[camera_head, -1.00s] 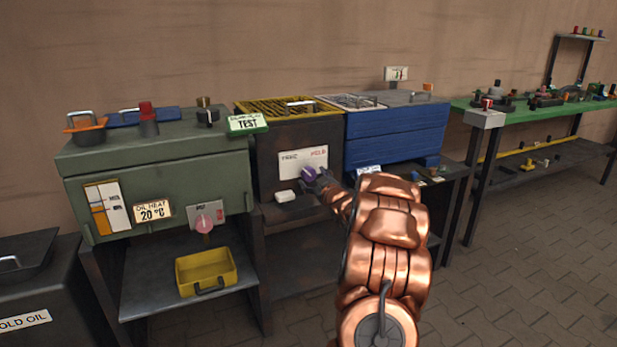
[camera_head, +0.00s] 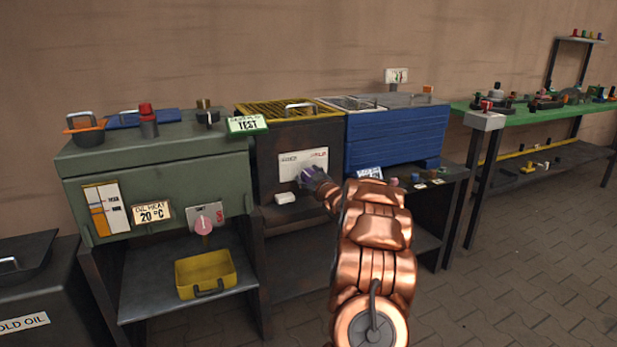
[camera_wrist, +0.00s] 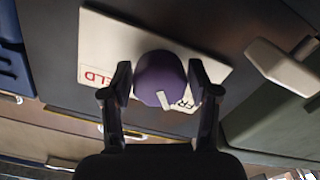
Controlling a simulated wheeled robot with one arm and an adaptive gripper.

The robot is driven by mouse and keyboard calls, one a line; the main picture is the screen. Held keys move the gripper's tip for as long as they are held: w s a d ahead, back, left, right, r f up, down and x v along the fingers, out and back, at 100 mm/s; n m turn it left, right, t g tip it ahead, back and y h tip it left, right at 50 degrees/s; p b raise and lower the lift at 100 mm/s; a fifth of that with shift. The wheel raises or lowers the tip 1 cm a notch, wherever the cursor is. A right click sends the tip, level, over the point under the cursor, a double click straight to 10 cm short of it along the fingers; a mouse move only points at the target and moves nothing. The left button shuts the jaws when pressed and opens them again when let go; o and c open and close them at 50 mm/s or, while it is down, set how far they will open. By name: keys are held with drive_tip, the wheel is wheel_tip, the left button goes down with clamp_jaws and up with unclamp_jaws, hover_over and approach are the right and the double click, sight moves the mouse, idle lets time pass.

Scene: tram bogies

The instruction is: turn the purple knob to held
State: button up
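The purple knob (camera_wrist: 160,78) is on a white plate (camera_wrist: 105,50) on the dark cabinet front. In the wrist view the plate is upside down, with red HELD lettering at left and partly covered FREE lettering at right. The knob's white pointer mark lies at its lower edge in that view, near the FREE side. My gripper (camera_wrist: 160,84) has one finger on each side of the knob, and both pads appear to be against it. In the head view the plate (camera_head: 302,162) shows above my gripper (camera_head: 310,178), which covers most of the knob.
A white block (camera_head: 285,197) juts out just left of the knob. A green cabinet (camera_head: 150,190) with a pink knob (camera_head: 203,224) stands at left. A blue box (camera_head: 395,135) is at right. A yellow tray (camera_head: 205,273) sits on the lower shelf.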

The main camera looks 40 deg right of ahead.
drive_tip(key=c, duration=0.8)
drive_tip(key=shift+r+m+p, duration=0.2)
drive_tip(key=shift+m+p, duration=0.2)
drive_tip(key=shift+p, duration=0.8)
drive_tip(key=m+p, duration=0.1)
drive_tip(key=p, duration=0.2)
drive_tip(key=shift+r+m+p, duration=0.2)
drive_tip(key=shift+m+p, duration=0.1)
drive_tip(key=shift+p, duration=0.1)
drive_tip(key=m+p, duration=0.3)
drive_tip(key=p, duration=0.3)
drive_tip(key=m+p, duration=0.2)
drive_tip(key=p, duration=0.1)
drive_tip(key=shift+d+m, duration=0.1)
drive_tip(key=shift+m, duration=0.3)
drive_tip(key=m+p, duration=0.2)
drive_tip(key=p, duration=0.1)
drive_tip(key=shift+f+m, duration=0.2)
drive_tip(key=shift+m, duration=0.1)
drive_tip(key=m+p, duration=0.2)
drive_tip(key=m, duration=0.3)
drive_tip(key=shift+d+f+p, duration=0.1)
drive_tip(key=shift+f+p, duration=0.05)
drive_tip(key=shift+p, duration=0.15)
drive_tip(key=shift+s, duration=0.1)
